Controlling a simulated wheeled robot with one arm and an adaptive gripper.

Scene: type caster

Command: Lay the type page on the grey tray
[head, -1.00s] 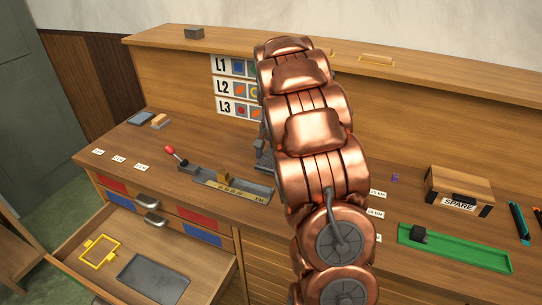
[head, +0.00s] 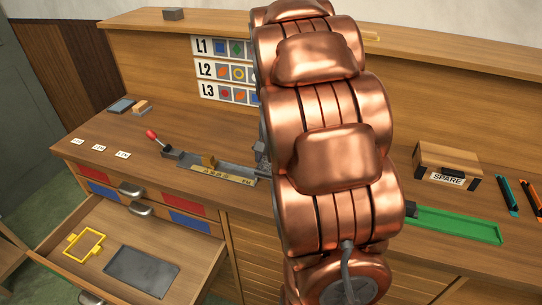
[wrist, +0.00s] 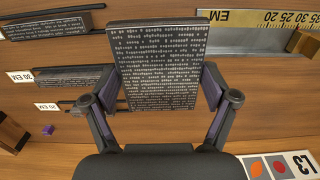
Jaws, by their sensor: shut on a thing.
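The type page (wrist: 155,50), a dark grey block covered with rows of small raised letters, is held between the two fingers of my gripper (wrist: 157,88) in the wrist view. The fingers press on its left and right sides. The grey tray (head: 142,271), flat and dark, lies in the open drawer at the lower left of the head view. Its visible surface is empty. My copper arm hides the gripper and the page in the head view.
A yellow frame (head: 83,244) lies beside the tray in the open drawer (head: 195,262). A composing stick with a ruler (head: 222,174) and a red-knobbed lever (head: 152,135) stand on the desk. A green tray (head: 455,224) and SPARE box (head: 447,166) are right. Other lettered blocks (wrist: 50,26) sit beside the held page.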

